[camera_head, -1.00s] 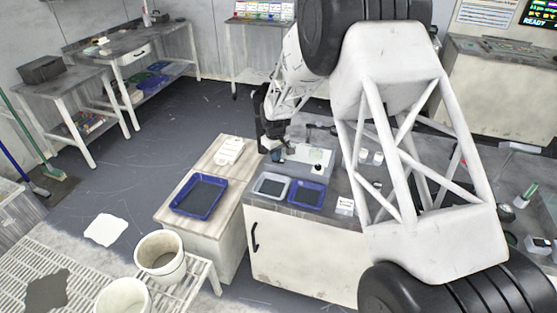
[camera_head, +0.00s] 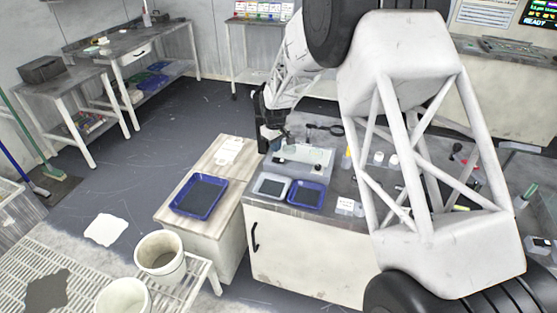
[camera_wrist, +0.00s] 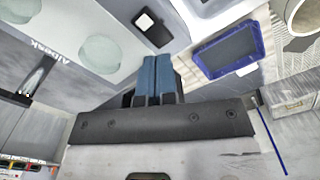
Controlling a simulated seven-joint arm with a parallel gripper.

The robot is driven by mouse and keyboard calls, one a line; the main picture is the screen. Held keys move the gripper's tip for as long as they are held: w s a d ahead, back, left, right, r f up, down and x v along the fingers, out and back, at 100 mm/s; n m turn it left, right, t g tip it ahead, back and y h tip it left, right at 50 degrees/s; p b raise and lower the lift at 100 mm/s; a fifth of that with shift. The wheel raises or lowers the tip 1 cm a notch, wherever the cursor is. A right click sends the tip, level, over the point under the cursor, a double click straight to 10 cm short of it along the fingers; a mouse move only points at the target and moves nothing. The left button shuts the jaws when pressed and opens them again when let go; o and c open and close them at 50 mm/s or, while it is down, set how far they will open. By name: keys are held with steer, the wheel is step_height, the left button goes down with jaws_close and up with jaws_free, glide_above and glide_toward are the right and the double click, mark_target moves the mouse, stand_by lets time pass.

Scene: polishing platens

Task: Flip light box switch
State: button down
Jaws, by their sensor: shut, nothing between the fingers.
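My gripper (camera_head: 277,146) is shut and empty, pointing down at the left part of the pale light box (camera_head: 312,157) on the bench. In the wrist view its two blue fingers (camera_wrist: 157,62) lie side by side. A black switch with a white face (camera_wrist: 152,27) shows just past the fingertips. A gap shows in the picture between tips and switch; I cannot tell their distance in depth. The light box (camera_wrist: 60,30), with lettering and two pale round spots, fills the upper left of the wrist view. My gripper hides part of its near side.
A light tray (camera_head: 270,186) and a blue tray (camera_head: 306,194) sit in front of the light box. A larger blue tray (camera_head: 181,205) lies on the lower cabinet to the left. A black-handled tool (camera_head: 325,129) lies behind the box. Small bottles (camera_head: 386,159) stand to the right.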

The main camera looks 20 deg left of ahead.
steer(key=shift+r, duration=1.35)
steer(key=shift+d, duration=0.1)
